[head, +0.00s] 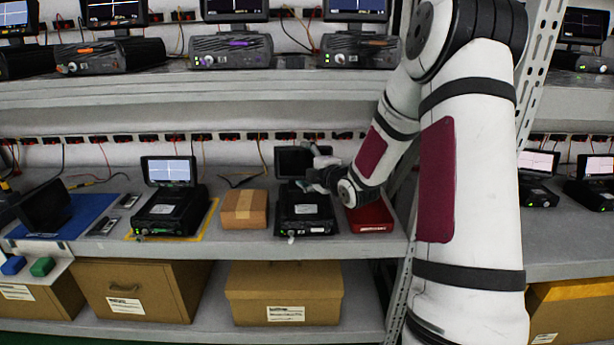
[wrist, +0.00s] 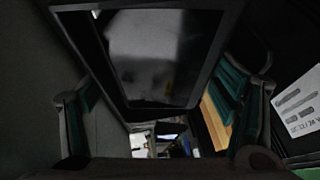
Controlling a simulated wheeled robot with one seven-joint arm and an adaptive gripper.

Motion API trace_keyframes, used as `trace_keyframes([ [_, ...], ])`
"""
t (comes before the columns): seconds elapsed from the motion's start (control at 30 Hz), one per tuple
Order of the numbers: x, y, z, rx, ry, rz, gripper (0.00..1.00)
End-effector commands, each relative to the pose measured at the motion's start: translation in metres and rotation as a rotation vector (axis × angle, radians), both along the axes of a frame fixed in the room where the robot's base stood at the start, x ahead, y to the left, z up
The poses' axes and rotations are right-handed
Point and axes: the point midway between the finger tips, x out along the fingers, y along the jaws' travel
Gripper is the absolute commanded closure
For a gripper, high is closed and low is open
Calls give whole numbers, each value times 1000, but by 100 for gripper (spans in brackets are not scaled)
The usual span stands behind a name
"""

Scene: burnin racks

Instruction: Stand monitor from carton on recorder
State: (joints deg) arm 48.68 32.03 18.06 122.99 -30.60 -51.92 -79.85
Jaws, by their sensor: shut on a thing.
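A dark-screened monitor (head: 295,161) is at the back of a black recorder (head: 306,211) on the middle shelf. It looks roughly upright; whether its foot touches the recorder I cannot tell. My gripper (head: 318,176) is shut on the monitor, at its right side in the head view. In the wrist view the monitor's blank screen (wrist: 155,55) fills the upper middle, between the teal-padded fingers of my gripper (wrist: 158,95). The contact points are dark and partly hidden. A small brown carton (head: 245,209) stands just left of the recorder.
A red tray (head: 370,216) is close to the recorder's right. Another recorder (head: 168,212) with a lit monitor (head: 169,171) stands left of the carton. A blue mat (head: 70,215) lies farther left. A metal rack post (head: 402,270) is at the right. Cables hang behind.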

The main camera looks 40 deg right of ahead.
Motion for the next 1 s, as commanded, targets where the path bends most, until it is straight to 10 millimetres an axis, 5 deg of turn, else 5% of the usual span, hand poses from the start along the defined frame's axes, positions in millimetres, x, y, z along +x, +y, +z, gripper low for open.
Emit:
trace_keyframes([
  [0.27,16,-15,-3,0,-3,1,69],
  [0.57,16,-15,-36,2,-2,0,69],
  [0.97,16,-14,-39,-1,-3,1,69],
  [1.0,15,-14,-41,0,1,1,17],
])
